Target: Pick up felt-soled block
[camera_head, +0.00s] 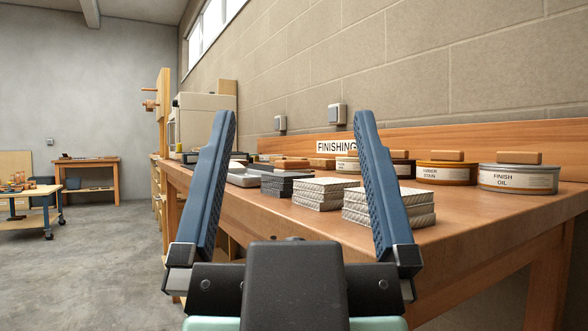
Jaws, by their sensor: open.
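My gripper (294,116) is open and empty, its two blue fingers spread wide in front of the workbench (480,225). A small brown block (291,165) lies on the bench between the fingers in the picture, farther off, near a stack of dark grey sheets (286,184). It may be the felt-soled block, but its underside is hidden and I cannot tell. Another brown block (321,163) shows just to its right. Nothing touches the fingers as far as I can see.
White patterned pad stacks (324,190) stand nearer on the bench, partly behind my right finger. A block wall rises behind. Open floor (90,255) lies left.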

